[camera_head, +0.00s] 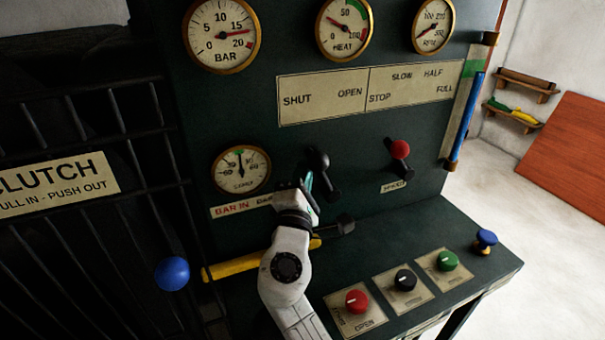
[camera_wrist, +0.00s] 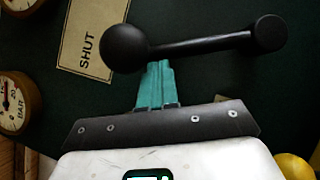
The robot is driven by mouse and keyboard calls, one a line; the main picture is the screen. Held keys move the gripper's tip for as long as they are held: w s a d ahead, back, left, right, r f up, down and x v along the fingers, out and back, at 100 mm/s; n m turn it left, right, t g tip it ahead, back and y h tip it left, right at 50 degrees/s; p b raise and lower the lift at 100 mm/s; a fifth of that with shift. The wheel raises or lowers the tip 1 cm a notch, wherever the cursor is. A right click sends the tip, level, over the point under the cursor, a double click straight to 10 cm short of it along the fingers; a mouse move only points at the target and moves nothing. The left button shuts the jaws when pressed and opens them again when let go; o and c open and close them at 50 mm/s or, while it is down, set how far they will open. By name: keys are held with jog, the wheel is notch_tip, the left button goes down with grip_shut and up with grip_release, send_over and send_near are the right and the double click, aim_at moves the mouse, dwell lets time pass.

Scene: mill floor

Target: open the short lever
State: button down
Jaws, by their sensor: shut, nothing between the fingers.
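A short black lever (camera_head: 327,180) with a round black knob stands on the dark green panel, below the SHUT and OPEN plate. In the head view its knob is up and its other end down, leaning slightly. In the wrist view the lever (camera_wrist: 195,46) lies across the top, with its knob at left. My gripper (camera_head: 308,184) has teal fingers, shut and empty, just left of the lever in the head view. In the wrist view its fingertips (camera_wrist: 158,66) are at the lever's shaft near the knob. I cannot tell whether they touch.
A red-knobbed lever (camera_head: 400,151) is to the right, under the SLOW and HALF marks. A yellow bar (camera_head: 232,267) with a black end runs below my gripper. Red (camera_head: 357,300), black (camera_head: 405,280) and green (camera_head: 446,260) knobs sit on the ledge. Gauges are above.

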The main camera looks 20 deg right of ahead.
jog(key=shift+d+r+m+g+p, duration=0.6)
jog(key=shift+d+r+m+p, duration=0.45)
jog(key=shift+p, duration=0.35)
jog(key=d+m+g+y+p, duration=0.2)
jog(key=d+m+p, duration=0.3)
jog(key=d+p, duration=0.3)
jog(key=shift+d+r+m+g, duration=0.35)
jog(key=shift+g, duration=0.15)
jog(key=shift+d, duration=0.15)
